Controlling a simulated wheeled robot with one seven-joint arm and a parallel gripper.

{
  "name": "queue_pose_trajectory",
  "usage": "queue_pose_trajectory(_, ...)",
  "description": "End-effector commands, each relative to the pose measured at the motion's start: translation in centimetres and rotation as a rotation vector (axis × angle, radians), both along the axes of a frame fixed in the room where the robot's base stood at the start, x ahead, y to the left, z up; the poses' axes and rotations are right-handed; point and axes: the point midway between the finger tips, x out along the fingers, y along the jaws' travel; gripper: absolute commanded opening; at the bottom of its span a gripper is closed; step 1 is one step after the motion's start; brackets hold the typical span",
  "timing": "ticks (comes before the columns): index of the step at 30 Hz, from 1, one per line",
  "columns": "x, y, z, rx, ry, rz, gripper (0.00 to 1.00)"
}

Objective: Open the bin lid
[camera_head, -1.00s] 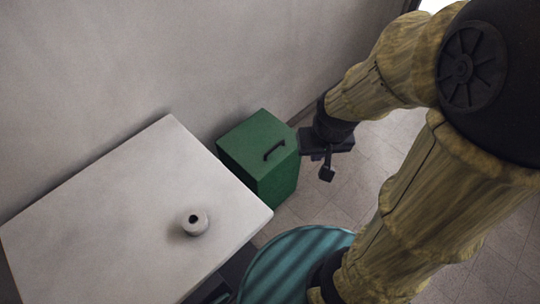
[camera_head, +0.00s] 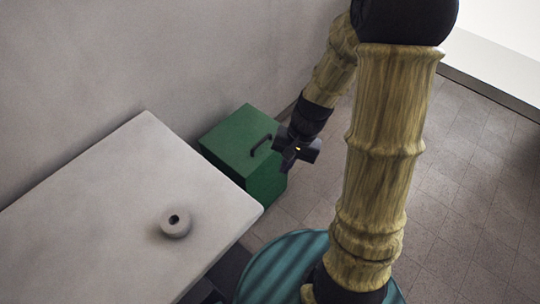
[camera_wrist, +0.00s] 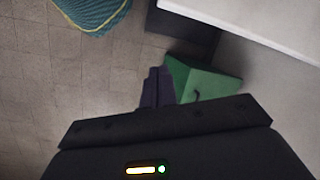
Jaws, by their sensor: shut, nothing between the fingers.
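The green bin (camera_head: 243,148) stands on the floor against the wall, beside the table. Its lid is down, with a dark bar handle (camera_head: 261,145) on top. My gripper (camera_head: 289,165) is in front of the bin's right side in the head view, close to the handle but apart from it as far as I can see. In the wrist view the fingers (camera_wrist: 158,88) are together and empty, left of the bin (camera_wrist: 203,80). A small part of the handle (camera_wrist: 197,96) shows there. My wrist hides part of the bin in both views.
A pale table (camera_head: 110,215) stands left of the bin, with a small round grey object with a dark hole (camera_head: 176,222) on it. The wall (camera_head: 120,70) is behind the bin. Tiled floor (camera_head: 465,190) on the right is clear.

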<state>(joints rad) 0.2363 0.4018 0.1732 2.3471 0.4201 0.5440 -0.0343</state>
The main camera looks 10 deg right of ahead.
Motion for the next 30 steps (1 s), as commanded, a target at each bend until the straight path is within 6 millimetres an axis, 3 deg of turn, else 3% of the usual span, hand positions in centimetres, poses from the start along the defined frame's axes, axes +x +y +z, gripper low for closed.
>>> queue_pose_trajectory(1, 0.6, 0.3, -3.5, 0.053, 0.046, -0.054, 0.0)
queue_pose_trajectory(3, 1.4, 1.1, -6.3, 0.131, 0.103, -0.129, 0.0)
queue_pose_trajectory(11, 5.4, 3.7, -15.5, 0.467, 0.284, -0.421, 0.0)
queue_pose_trajectory(17, 10.0, 4.3, -21.6, 0.77, 0.384, -0.665, 0.0)
queue_pose_trajectory(23, 15.4, 2.5, -27.1, 1.105, 0.44, -0.922, 0.0)
queue_pose_trajectory(30, 21.5, -3.5, -33.4, 1.52, 0.434, -1.234, 0.0)
